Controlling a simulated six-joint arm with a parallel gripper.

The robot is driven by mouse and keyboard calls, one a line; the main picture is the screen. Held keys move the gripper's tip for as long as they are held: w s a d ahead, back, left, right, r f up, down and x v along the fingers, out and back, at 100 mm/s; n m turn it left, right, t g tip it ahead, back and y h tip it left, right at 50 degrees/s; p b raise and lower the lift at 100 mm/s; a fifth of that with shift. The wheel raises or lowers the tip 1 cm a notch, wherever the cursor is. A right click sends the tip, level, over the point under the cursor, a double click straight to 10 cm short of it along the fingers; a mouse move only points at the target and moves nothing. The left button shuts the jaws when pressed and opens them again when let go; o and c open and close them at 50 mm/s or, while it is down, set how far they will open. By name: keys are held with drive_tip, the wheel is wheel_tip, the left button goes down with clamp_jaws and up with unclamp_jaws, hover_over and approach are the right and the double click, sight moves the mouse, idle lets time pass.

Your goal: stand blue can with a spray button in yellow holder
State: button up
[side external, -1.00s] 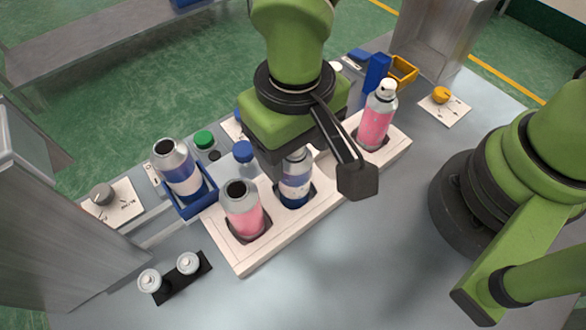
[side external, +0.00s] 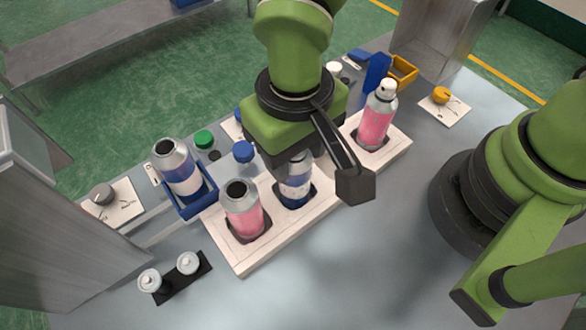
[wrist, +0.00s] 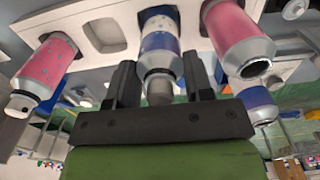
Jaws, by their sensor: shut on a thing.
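The can also shows in the wrist view (wrist: 160,42), with a narrower grey top between the fingers; the gripper hides this top in the side view. The yellow holder (side external: 404,70) is at the back right and looks empty. Another blue can (side external: 180,170), open-topped, stands in a blue holder (side external: 196,207) at the left.
An open pink can (side external: 243,212) and a pink can with a white spray button (side external: 376,118) stand in the tray's end sockets. A blue block (side external: 376,72) is beside the yellow holder. A yellow knob (side external: 441,95) is farther right. A black strip (side external: 183,278) holds two white-topped parts.

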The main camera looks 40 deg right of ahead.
drive_tip(key=shift+r, duration=2.25)
drive_tip(key=shift+r, duration=0.2)
wheel_tip(320, 180, up, 10)
drive_tip(key=r, duration=0.1)
drive_tip(key=w+d+m, duration=0.5)
drive_tip(key=d, duration=0.3)
drive_tip(key=w+d+m, duration=0.4)
drive_tip(key=w+d, duration=0.1)
drive_tip(key=d, duration=0.3)
drive_tip(key=s+d+m, duration=0.1)
drive_tip(key=d+m, duration=0.8)
drive_tip(key=d, duration=0.9)
wheel_tip(320, 180, down, 16)
drive_tip(key=shift+r, duration=0.15)
